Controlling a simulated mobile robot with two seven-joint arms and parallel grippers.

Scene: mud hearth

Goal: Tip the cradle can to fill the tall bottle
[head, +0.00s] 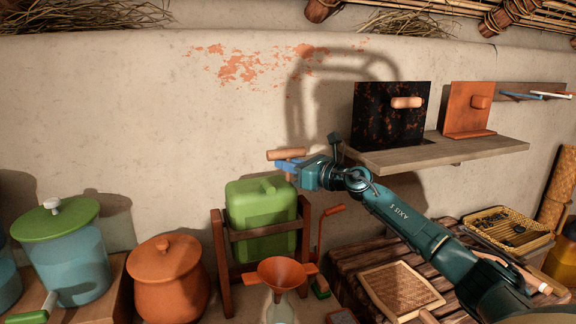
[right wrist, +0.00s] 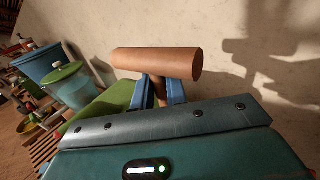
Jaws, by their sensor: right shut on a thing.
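The green can (head: 262,208) sits roughly upright in the brown wooden cradle (head: 219,262). An orange funnel (head: 281,271) stands in the neck of a clear bottle (head: 281,310) in front of the cradle; the bottle's lower part is cut off. My right gripper (head: 287,167) is above the can's top right, its blue fingers shut on the stem of a wooden T-shaped handle (head: 288,154). In the right wrist view the handle's crossbar (right wrist: 160,63) lies beyond the fingertips (right wrist: 160,92), and the green can (right wrist: 114,102) is partly hidden. Where the stem joins is hidden. My left gripper is out of view.
A lidded clay pot (head: 170,285) and a green-lidded container (head: 65,265) stand left of the cradle. A wall shelf (head: 450,152) with upright panels is above my right arm. A slatted table (head: 345,272) with a woven mat (head: 402,290) lies right.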

